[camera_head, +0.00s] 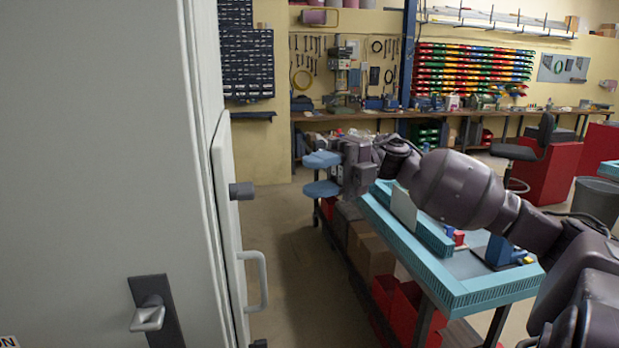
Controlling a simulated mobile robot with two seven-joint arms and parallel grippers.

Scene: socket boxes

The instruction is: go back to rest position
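My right gripper (308,174) is in the middle of the head view, with two blue fingers spread apart, one above the other. I see nothing between them. My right arm reaches in from the right edge, over the workbench, and the gripper points left. It hangs in the air left of the turquoise-topped workbench (460,291). My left gripper and arm are not in view.
A large grey cabinet (90,150) fills the left side, with a black latch (153,315) and a door handle (258,280). Free floor (305,270) lies between cabinet and workbench. Cardboard boxes (372,252) and red bins (403,305) sit under the workbench. A black chair (535,145) stands behind.

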